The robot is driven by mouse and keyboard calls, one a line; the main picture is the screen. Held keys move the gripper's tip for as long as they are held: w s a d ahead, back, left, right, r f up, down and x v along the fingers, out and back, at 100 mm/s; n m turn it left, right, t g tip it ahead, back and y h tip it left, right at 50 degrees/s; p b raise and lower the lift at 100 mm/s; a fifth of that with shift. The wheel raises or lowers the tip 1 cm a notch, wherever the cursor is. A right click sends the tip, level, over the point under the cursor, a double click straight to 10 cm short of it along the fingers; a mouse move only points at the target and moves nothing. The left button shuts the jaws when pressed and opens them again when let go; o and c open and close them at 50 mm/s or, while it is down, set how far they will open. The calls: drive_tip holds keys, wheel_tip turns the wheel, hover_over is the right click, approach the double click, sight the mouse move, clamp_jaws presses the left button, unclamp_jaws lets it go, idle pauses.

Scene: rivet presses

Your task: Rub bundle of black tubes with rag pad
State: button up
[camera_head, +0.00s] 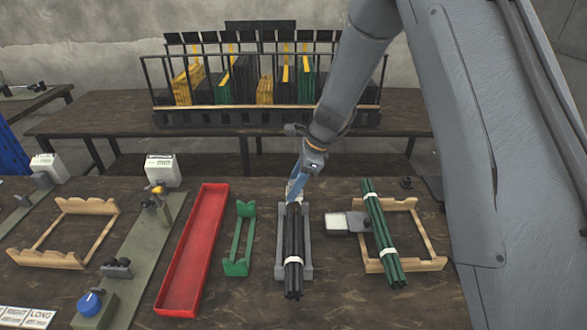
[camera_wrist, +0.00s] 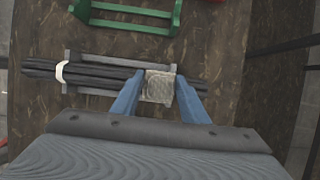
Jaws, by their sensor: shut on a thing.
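The bundle of black tubes (camera_head: 293,258) lies in a grey cradle (camera_head: 308,268) on the table, with a white band near its front end. In the wrist view the bundle (camera_wrist: 100,77) runs left to right in the cradle (camera_wrist: 110,62). My gripper (camera_head: 297,186) is at the far end of the bundle. Its blue fingers are shut on the pale rag pad (camera_wrist: 160,86), which lies over the tubes and seems to touch them; exact contact is hard to tell. In the head view the pad is mostly hidden by the gripper.
Green tubes (camera_head: 380,235) lie across a wooden frame (camera_head: 430,240) to the right, beside a grey-white block (camera_head: 346,223). A green rack (camera_head: 240,238) and red tray (camera_head: 190,255) stand to the left. A rack of yellow and green parts (camera_head: 265,92) stands on the back table.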

drive_tip(key=shift+r+p, duration=1.65)
drive_tip(key=shift+r, duration=0.8)
drive_tip(key=shift+s+f, duration=0.1)
